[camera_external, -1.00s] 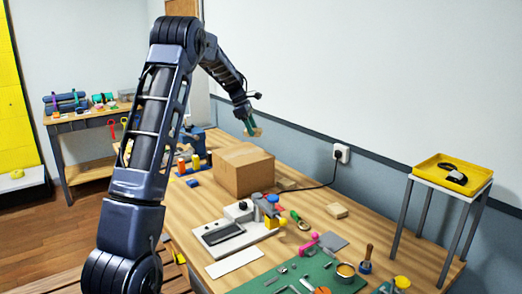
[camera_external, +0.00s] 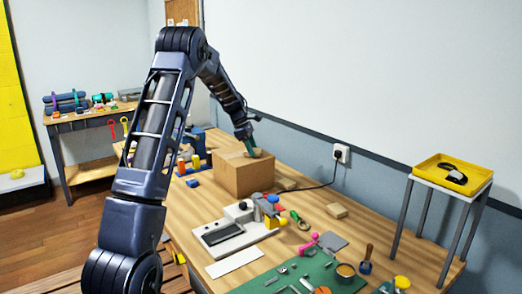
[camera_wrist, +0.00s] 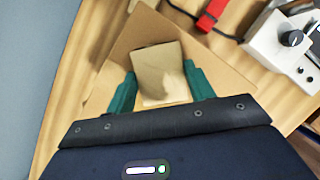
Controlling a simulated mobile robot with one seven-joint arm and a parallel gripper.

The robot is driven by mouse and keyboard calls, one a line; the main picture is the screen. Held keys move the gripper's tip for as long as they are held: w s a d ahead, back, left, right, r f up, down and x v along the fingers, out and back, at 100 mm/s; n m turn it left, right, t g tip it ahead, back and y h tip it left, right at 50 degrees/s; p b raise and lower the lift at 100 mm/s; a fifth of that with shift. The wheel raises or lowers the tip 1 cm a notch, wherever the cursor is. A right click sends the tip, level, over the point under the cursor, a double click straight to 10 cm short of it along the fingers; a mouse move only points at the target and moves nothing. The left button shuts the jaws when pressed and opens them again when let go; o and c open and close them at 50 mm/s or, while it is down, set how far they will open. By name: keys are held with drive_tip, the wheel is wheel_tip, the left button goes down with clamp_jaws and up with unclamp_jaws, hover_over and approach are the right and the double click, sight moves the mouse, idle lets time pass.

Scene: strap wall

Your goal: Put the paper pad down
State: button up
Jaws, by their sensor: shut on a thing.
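The paper pad (camera_wrist: 160,73) is a tan, flat block between the two teal fingertips in the wrist view. My gripper (camera_wrist: 158,92) is shut on it by its two sides. In the external view my gripper (camera_external: 251,143) points down at the top of a cardboard box (camera_external: 243,179), with a small tan edge of the pad (camera_external: 257,153) showing at its tip. The pad is right at the box top; I cannot tell whether it touches. The box top (camera_wrist: 122,50) surrounds the pad in the wrist view.
The box stands on a wooden workbench (camera_external: 322,228) near the wall. A black cord runs from a wall socket (camera_external: 341,153) toward the box. A white device (camera_external: 231,234) stands in front. A red piece (camera_wrist: 212,14) lies beside the box. A yellow tray (camera_external: 452,172) is on a right-hand stand.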

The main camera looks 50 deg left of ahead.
drive_tip(key=shift+f, duration=0.15)
drive_tip(key=o, duration=0.9)
drive_tip(key=shift+o, duration=0.2)
drive_tip(key=v, duration=1.2)
